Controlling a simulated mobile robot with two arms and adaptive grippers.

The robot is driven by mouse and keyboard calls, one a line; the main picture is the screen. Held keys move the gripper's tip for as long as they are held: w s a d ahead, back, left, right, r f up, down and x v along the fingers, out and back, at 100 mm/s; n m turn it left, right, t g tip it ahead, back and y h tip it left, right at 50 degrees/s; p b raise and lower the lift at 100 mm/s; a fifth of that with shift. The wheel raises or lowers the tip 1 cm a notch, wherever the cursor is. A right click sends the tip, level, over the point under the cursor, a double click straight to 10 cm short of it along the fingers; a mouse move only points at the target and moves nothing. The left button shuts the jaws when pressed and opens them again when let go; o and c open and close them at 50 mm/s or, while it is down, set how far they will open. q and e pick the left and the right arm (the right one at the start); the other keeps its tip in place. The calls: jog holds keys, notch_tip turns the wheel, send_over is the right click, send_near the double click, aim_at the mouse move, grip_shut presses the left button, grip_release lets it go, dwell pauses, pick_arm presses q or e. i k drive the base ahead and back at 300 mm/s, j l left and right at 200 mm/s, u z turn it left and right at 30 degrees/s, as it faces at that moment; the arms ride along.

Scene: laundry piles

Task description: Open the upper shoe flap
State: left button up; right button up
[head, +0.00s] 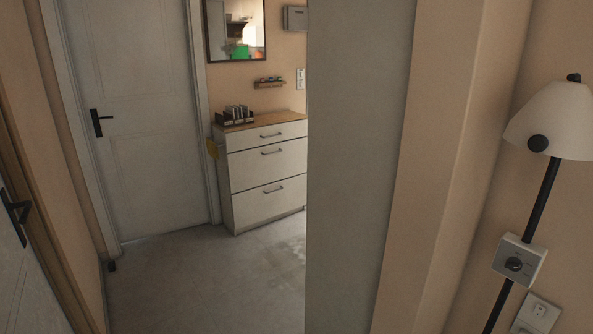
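A white shoe cabinet (232,190) with a wooden top stands against the far wall, seen through an open doorway. Its front has a shallow top drawer (285,134) and two taller flaps below. The upper flap (275,162) and the lower flap (272,198) each have a dark bar handle, and both look closed. The cabinet's right edge is cut off by a grey door panel. Neither of my grippers is in view.
The grey door panel (356,170) and beige wall edge (440,170) block the right side. A lamp (550,120) stands at the far right. A closed white door (150,130) is left of the cabinet. The grey floor (190,285) between is clear.

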aim_at(251, 168)
jog(key=i+u, duration=0.2)
jog(key=i, duration=0.35)
jog(key=i+u, duration=0.2)
jog(key=i, duration=0.4)
jog(key=i+u, duration=0.2)
jog(key=i, duration=0.35)
jog(key=i+l+u, duration=0.2)
jog(key=i, duration=0.35)
